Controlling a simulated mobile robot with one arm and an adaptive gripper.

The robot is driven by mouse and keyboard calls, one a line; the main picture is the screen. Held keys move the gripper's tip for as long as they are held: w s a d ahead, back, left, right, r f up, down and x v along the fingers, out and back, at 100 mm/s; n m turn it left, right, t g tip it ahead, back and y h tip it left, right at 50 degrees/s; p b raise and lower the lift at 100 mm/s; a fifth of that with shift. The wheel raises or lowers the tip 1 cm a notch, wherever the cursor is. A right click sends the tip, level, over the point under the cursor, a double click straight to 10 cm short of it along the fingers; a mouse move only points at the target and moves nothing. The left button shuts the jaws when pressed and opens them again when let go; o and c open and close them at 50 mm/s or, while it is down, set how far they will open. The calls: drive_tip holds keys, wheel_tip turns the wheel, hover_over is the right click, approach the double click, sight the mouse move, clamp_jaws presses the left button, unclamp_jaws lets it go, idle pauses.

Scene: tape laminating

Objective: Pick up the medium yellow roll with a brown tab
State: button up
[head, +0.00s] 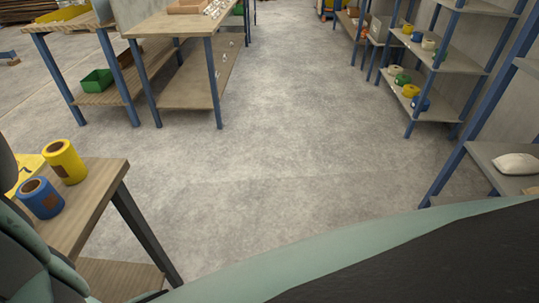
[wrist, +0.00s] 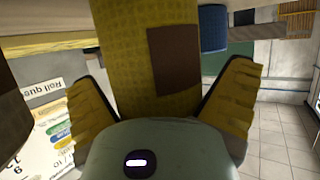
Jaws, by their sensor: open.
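The yellow roll with a brown tab (head: 66,158) stands upright on the corner of a wooden table (head: 90,192) at the left in the head view. In the wrist view the yellow roll (wrist: 128,60) fills the middle, its brown tab (wrist: 174,60) facing the camera. My gripper (wrist: 160,80) is open, with one yellow-padded finger on each side of the roll. Gaps seem to show beside the roll, and I cannot tell whether either finger touches it. The gripper's fingers are not clearly visible in the head view.
A blue roll (head: 40,198) stands close beside the yellow one; it also shows in the wrist view (wrist: 213,28). A yellow sheet or sign (head: 25,170) lies behind them. Shelves with rolls (head: 425,75) stand at the right. The floor (head: 270,150) between is clear.

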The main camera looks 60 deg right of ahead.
drive_tip(key=c, duration=1.3)
